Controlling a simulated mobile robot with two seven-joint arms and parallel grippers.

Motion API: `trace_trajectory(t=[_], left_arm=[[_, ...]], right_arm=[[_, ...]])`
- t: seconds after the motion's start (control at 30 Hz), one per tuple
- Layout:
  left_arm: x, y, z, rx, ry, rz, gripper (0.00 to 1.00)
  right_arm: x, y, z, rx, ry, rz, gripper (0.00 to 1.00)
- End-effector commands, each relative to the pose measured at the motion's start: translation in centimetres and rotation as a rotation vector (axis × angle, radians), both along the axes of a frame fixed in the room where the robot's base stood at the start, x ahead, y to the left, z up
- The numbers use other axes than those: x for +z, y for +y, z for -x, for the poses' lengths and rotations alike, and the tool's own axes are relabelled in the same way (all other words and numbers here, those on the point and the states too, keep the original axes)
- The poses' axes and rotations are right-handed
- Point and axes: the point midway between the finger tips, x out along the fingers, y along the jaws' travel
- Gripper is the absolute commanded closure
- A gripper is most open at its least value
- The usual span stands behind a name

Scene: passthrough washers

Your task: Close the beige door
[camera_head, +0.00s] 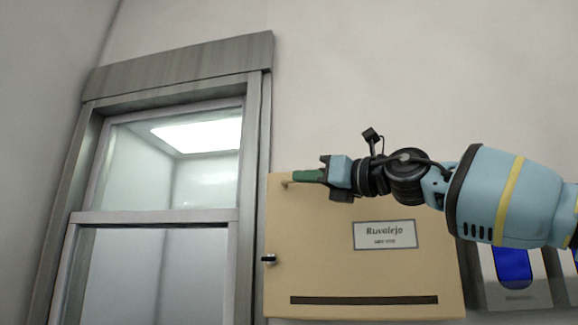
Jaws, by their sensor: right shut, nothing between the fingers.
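The beige door (345,270) is a flat beige panel in the lower middle of the head view. It bears a grey label reading "Ruvalejo" (384,235), a dark slot (364,300) near the bottom and a small dark latch (269,259) at its left edge. Whether the panel stands ajar or flush cannot be told from this view. My right gripper (302,176) has green fingers, shut and empty, in front of the panel's upper left corner, pointing left. A small beige piece shows at the fingertips; contact cannot be told. My left gripper is not in view.
A grey metal-framed glass window (180,216) stands just left of the beige panel. Grey units with blue fronts (511,270) are at the lower right, partly behind my right arm. The wall (400,80) above is bare.

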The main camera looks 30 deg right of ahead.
Motion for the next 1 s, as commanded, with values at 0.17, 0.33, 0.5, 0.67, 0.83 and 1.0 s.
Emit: trace_trajectory(t=[0.17, 0.33, 0.5, 0.67, 0.83, 1.0], left_arm=[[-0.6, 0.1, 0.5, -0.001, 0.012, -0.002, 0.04], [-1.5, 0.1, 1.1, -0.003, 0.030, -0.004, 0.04], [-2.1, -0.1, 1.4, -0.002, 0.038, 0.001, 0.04], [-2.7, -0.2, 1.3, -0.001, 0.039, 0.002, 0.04], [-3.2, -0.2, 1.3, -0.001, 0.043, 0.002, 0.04], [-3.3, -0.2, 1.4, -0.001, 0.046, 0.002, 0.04]], right_arm=[[-0.4, 0.2, 0.9, 0.000, -0.002, 0.004, 1.00], [-1.0, 1.9, 2.4, 0.000, 0.001, 0.005, 1.00], [-1.5, 3.6, 4.1, -0.001, 0.000, 0.004, 1.00], [-1.9, 5.1, 5.6, -0.001, 0.001, 0.002, 1.00], [-2.0, 6.2, 6.8, 0.000, 0.001, 0.000, 1.00], [-2.1, 6.6, 7.2, -0.001, 0.001, 0.000, 1.00]])
